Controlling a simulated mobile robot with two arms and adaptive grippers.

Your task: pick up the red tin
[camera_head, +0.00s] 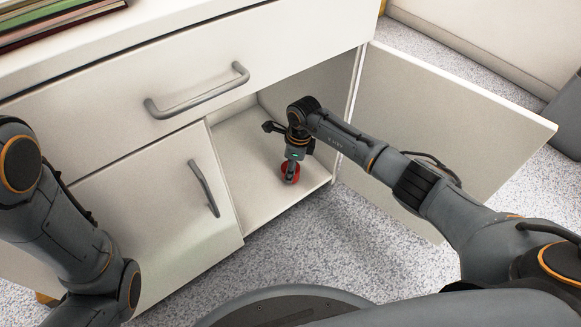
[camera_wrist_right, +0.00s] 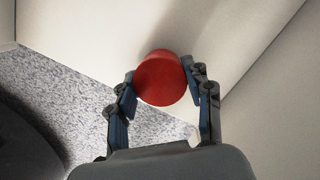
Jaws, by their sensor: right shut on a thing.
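The red tin (camera_head: 290,172) is in the open cabinet compartment, near its front edge, in the head view. In the right wrist view the tin (camera_wrist_right: 163,79) is round and plain red, between the two fingers. My right gripper (camera_head: 292,167) reaches down into the compartment and is shut on the tin. In the wrist view the right gripper (camera_wrist_right: 160,88) has a finger against each side of it. I cannot tell whether the tin touches the cabinet floor. My left arm shows at the left of the head view, but its gripper is out of view.
The white cabinet floor (camera_head: 250,187) around the tin is bare. A shut drawer (camera_head: 110,100) is above, and a shut door (camera_head: 150,215) is to the left. Books (camera_head: 50,20) lie on top.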

